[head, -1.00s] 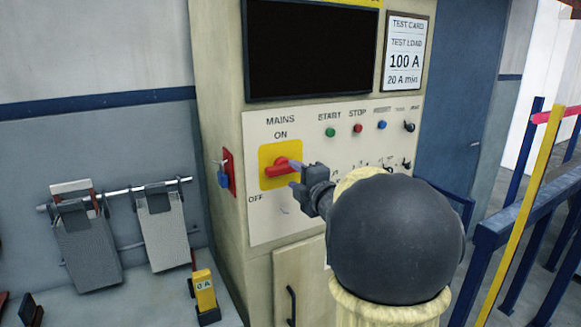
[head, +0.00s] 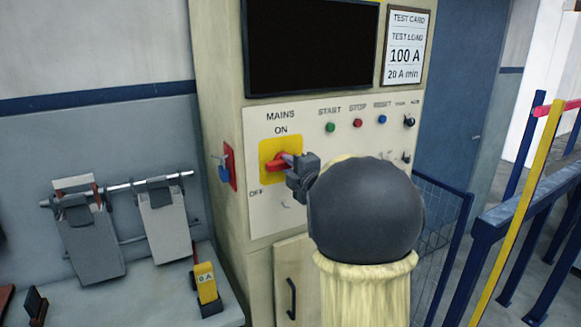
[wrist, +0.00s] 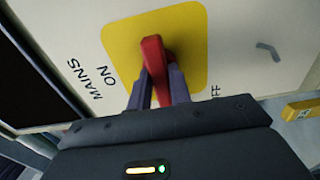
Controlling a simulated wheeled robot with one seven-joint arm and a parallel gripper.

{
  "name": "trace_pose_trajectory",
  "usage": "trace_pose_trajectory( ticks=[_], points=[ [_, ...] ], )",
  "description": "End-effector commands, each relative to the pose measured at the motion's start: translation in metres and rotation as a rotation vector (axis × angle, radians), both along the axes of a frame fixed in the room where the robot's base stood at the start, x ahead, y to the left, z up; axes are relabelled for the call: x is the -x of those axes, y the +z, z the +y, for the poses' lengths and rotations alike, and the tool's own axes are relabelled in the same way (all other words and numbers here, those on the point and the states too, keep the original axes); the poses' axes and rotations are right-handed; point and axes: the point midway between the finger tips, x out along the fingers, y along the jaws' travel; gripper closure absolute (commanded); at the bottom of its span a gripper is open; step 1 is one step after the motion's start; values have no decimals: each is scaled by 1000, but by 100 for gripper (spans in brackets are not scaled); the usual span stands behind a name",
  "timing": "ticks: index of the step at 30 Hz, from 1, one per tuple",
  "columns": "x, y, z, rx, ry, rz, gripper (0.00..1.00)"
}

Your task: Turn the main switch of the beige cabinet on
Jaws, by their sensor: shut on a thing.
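The main switch is a red handle (head: 276,166) on a yellow plate (head: 266,150) on the beige cabinet's (head: 222,60) pale panel. "MAINS" and "ON" are printed above the plate and "OFF" at its lower left. In the head view the handle lies roughly sideways, not pointing straight up at ON; its exact angle is partly hidden. My gripper (head: 288,161) is shut on the handle. In the wrist view my fingers (wrist: 162,90) lie on either side of the red handle (wrist: 153,52), in front of the yellow plate (wrist: 191,30).
Start, stop and reset buttons (head: 357,123) and black knobs (head: 409,120) sit right of the switch. A blue padlock (head: 223,173) hangs on a red plate on the cabinet's left side. A yellow tester (head: 205,284) stands at lower left. Blue railings (head: 500,215) stand right.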

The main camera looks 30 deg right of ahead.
Motion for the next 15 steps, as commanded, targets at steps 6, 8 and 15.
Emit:
trace_pose_trajectory(
  ticks=[6,8,15],
  points=[
    [0,-1,1,-31,1,2,100],
    [0,-1,1,-48,2,2,100],
    [0,-1,1,-174,2,6,100]
  ],
)
